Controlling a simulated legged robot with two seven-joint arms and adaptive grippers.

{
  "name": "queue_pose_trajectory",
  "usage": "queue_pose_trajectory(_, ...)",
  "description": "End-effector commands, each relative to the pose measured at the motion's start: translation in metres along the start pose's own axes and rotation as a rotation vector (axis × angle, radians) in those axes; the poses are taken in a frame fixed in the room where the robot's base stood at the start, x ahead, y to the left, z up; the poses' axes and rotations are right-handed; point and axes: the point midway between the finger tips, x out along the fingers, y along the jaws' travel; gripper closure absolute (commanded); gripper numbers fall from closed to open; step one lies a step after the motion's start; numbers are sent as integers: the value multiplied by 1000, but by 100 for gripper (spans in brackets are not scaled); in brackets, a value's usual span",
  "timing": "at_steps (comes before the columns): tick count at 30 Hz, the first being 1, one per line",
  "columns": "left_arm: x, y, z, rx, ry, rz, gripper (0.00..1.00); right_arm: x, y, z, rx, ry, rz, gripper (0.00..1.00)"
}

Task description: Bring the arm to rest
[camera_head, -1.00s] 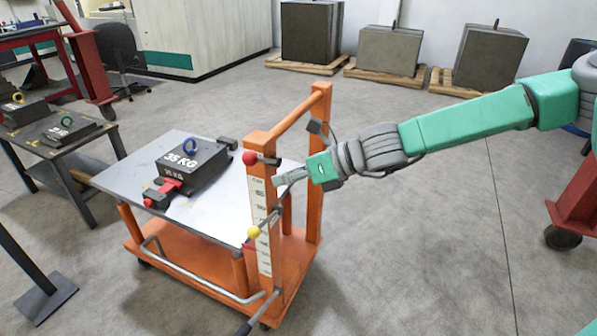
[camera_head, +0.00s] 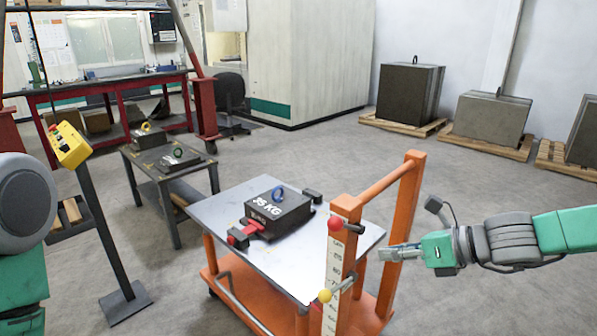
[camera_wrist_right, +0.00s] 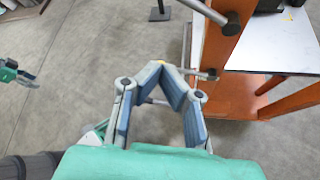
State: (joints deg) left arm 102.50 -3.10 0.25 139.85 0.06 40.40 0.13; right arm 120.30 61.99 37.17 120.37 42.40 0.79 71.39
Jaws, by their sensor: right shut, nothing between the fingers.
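My right gripper (camera_head: 384,254) is right of the near orange upright in the head view, level with its scale strip. It is shut and empty; its fingertips meet in the right wrist view (camera_wrist_right: 166,68). The orange cart (camera_head: 262,305) bears a dark 35 KG block (camera_head: 277,213) with a blue ring on its grey top. My left arm shows at the left edge of the head view, its gripper out of frame. My left gripper (camera_wrist_right: 22,77) appears small at the left of the right wrist view, too small to judge.
A red-knobbed lever (camera_head: 340,224) and a yellow-knobbed one (camera_head: 328,295) project from the upright near my right gripper. A yellow control box (camera_head: 70,146) stands on a dark post at left. Blocks on pallets (camera_head: 411,92) stand along the wall. Floor right of the cart is clear.

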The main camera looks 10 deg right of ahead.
Motion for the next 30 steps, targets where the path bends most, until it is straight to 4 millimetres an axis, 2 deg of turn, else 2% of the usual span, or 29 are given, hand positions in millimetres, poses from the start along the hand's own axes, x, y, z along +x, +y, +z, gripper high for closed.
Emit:
queue_pose_trajectory(2, 1, 0, 0, 1, 0, 0, 60, 13, 8, -25, -83, 73, 3, 100)
queue_pose_trajectory(5, 4, 0, 0, 1, 0, 1, 60, 33, 23, -80, -284, 223, 18, 100)
queue_pose_trajectory(8, 7, 0, 0, 1, 0, 1, 60, 46, 40, -154, -584, 420, 70, 100)
queue_pose_trajectory(9, 8, 0, 0, 1, 0, 0, 60, 47, 45, -184, -721, 499, 104, 100)
queue_pose_trajectory(12, 11, 0, 0, 1, 0, 0, 60, 37, 54, -254, -1070, 673, 226, 100)
queue_pose_trajectory(15, 14, 0, 1, 0, 0, 0, 60, 18, 57, -311, -1417, 804, 391, 100)
queue_pose_trajectory(18, 16, 0, 1, 0, 0, 0, 60, -7, 56, -354, -1750, 883, 591, 100)
queue_pose_trajectory(21, 19, 0, 1, 0, 0, 0, 60, -28, 55, -380, -2032, 910, 786, 100)
queue_pose_trajectory(24, 20, 0, 1, 1, 0, 0, 60, -43, 53, -395, -2238, 898, 945, 100)
queue_pose_trajectory(27, 21, 0, 1, 1, 0, 0, 60, -51, 53, -401, -2363, 881, 1044, 100)
queue_pose_trajectory(30, 21, 1, 1, 1, 0, 1, 60, -53, 54, -403, -2417, 870, 1090, 100)
